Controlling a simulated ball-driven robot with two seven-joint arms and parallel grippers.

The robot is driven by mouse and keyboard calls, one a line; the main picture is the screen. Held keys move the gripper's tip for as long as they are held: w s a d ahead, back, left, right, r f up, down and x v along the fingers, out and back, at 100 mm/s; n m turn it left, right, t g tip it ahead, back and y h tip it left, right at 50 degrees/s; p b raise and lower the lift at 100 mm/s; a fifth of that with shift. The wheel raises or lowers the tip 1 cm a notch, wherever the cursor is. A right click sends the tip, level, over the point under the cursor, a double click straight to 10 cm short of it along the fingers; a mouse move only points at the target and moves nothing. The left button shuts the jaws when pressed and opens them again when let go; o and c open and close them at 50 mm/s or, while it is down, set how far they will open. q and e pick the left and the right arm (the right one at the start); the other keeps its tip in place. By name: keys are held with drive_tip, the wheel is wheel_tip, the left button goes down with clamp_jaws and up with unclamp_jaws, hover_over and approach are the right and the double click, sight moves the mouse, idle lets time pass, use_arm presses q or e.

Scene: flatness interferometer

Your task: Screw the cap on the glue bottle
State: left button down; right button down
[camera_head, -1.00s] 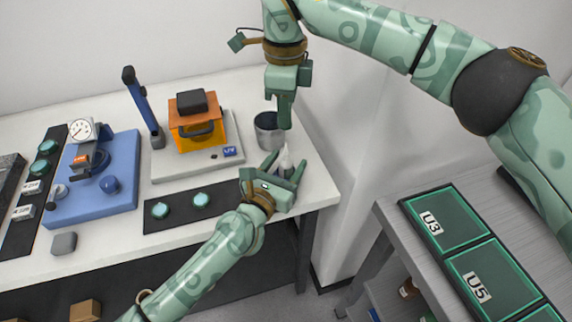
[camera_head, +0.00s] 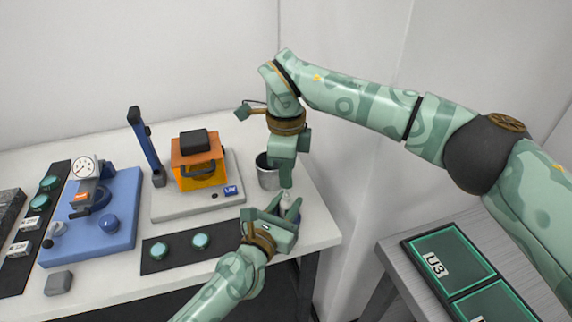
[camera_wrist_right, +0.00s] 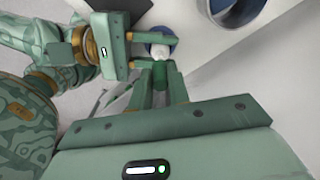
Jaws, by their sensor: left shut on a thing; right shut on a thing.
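The white glue bottle (camera_head: 289,197) stands between the fingers of my left gripper (camera_head: 284,208), near the right end of the white bench. Its white top (camera_wrist_right: 160,50) also shows in the right wrist view, with a dark blue round shape behind it. My left gripper is shut on the bottle. My right gripper (camera_head: 286,182) points down right above the bottle. In the right wrist view its fingers (camera_wrist_right: 160,75) are close together at the bottle's top. It is shut on the cap, which is mostly hidden; I cannot tell whether the cap touches the bottle.
A metal cup (camera_head: 268,176) stands close behind both grippers. An orange device on a pale base (camera_head: 166,210) and a blue gauge stand (camera_head: 122,235) are to the left. A dark strip with teal discs (camera_head: 175,245) lies in front. A side table with green trays (camera_head: 445,262) is at right.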

sight(287, 201)
drive_tip(key=shift+f, duration=0.15)
idle(0.4)
drive_tip(key=shift+f, duration=0.75)
drive_tip(key=shift+f, duration=0.6)
